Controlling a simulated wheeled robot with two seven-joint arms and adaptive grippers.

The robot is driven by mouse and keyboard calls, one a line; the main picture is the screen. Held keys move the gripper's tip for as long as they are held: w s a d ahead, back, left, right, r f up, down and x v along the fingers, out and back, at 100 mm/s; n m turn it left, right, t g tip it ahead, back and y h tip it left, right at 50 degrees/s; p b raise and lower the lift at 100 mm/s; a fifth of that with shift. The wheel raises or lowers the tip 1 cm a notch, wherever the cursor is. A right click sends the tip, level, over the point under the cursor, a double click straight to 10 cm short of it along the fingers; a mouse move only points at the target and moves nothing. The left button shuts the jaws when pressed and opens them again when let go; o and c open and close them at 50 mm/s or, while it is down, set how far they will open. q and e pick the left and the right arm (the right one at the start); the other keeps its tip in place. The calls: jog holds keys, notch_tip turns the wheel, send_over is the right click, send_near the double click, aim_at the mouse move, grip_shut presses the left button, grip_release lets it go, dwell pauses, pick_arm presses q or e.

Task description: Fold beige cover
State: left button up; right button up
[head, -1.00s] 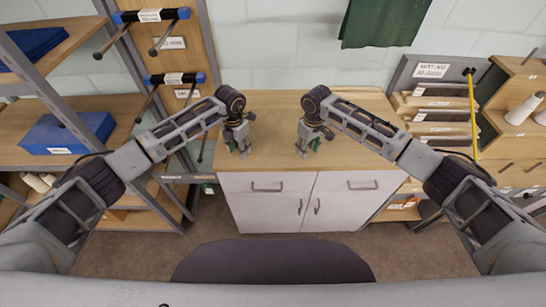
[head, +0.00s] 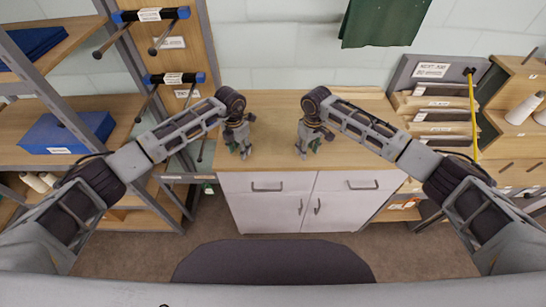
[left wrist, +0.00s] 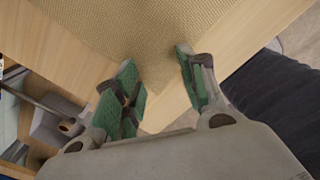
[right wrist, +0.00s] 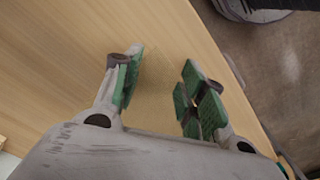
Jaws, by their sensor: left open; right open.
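The beige cover (left wrist: 135,28) has a woven texture and lies flat on the wooden cabinet top; in the left wrist view part of it reaches between my fingers. In the head view it blends with the wood, so its outline is hard to make out. My left gripper (head: 240,150) is open over the left part of the top, and its open fingers (left wrist: 157,65) straddle part of the cover. My right gripper (head: 308,150) is open over the right part of the top. In the right wrist view its fingers (right wrist: 162,65) are apart, with a faint beige patch between them. Neither gripper holds anything.
The cabinet (head: 268,209) has white doors and drawers below its wooden top. Shelving with a blue box (head: 68,133) stands at left. A rack of boards (head: 438,115) and white spools (head: 522,108) are at right. A green cloth (head: 384,22) hangs on the wall.

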pick_arm(q)
jog(key=shift+c, duration=0.2)
pick_arm(e)
jog(key=shift+c, duration=0.2)
pick_arm(q)
jog(key=shift+f, duration=0.1)
jog(key=c, duration=0.6)
pick_arm(e)
jog(key=shift+f, duration=0.1)
jog(key=c, duration=0.6)
pick_arm(q)
jog(key=shift+s+a+f, duration=0.1)
grip_shut()
pick_arm(e)
jog(key=shift+s+f, duration=0.1)
grip_shut()
jog(key=shift+d, duration=0.1)
